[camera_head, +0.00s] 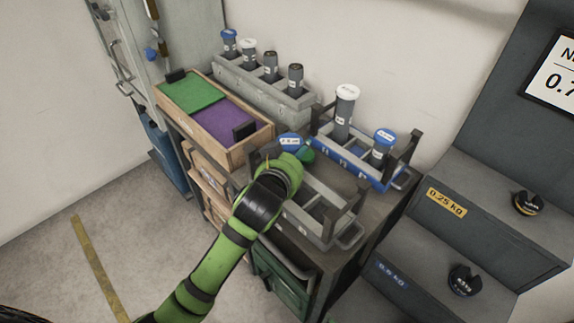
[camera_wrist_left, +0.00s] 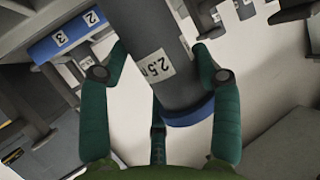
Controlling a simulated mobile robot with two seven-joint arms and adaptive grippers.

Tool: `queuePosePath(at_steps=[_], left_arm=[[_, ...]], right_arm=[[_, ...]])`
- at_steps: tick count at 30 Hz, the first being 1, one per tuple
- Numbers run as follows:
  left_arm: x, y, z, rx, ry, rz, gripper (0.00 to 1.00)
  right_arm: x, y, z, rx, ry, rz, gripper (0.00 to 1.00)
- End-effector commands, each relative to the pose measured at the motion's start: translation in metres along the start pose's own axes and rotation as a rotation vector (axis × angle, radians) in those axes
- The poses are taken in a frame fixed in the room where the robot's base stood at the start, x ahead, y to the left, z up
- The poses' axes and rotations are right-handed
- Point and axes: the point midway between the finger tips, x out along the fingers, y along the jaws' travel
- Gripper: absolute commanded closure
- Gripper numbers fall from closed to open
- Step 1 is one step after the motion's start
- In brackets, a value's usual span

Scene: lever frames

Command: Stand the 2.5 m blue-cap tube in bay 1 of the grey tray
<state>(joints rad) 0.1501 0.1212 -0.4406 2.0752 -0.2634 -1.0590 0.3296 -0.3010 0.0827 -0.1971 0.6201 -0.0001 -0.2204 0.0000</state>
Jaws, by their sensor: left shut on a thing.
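My left gripper (camera_head: 298,153) is shut on the 2.5 m tube, a grey tube with a blue cap (camera_head: 291,139), over the back-left part of the grey tray (camera_head: 326,240). In the left wrist view the green fingers of the gripper (camera_wrist_left: 158,75) are on both sides of the tube (camera_wrist_left: 150,45), whose "2.5" label faces the camera. The gripper and arm hide the tube's lower part and the tray's left bays in the head view, so I cannot tell whether the tube is inside a bay. The tray's visible right bays look empty. My right gripper is not in view.
Behind stands a blue tray (camera_head: 349,171) with a white-capped tube (camera_head: 344,112) and another blue-capped tube (camera_head: 380,148). A light grey rack (camera_head: 262,90) holds several tubes. A wooden box (camera_head: 240,152) with green and purple areas is left. Grey steps with weights are right.

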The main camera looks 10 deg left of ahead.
Motion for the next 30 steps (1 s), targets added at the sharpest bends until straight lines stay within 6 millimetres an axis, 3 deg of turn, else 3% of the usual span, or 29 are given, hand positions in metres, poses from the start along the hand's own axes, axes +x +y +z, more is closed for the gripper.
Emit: queuePosePath(at_steps=[6,15,26,27,28,30], left_arm=[[0.017,-0.019,0.008,0.001,0.005,0.000,0.79],[0.031,-0.016,0.043,0.002,0.002,0.002,0.79],[0.033,-0.015,0.047,0.000,0.004,0.002,0.79],[0.033,-0.015,0.049,0.000,0.002,0.002,0.33],[0.033,-0.015,0.048,0.000,0.002,0.002,0.27],[0.033,-0.015,0.049,0.000,0.002,0.002,0.27]], right_arm=[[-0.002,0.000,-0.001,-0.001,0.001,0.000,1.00],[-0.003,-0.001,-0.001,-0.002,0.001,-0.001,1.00],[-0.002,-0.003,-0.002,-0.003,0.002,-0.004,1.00],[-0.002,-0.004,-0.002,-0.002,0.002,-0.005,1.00],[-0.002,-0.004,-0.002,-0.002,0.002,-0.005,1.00],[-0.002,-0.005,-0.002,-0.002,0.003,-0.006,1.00]])
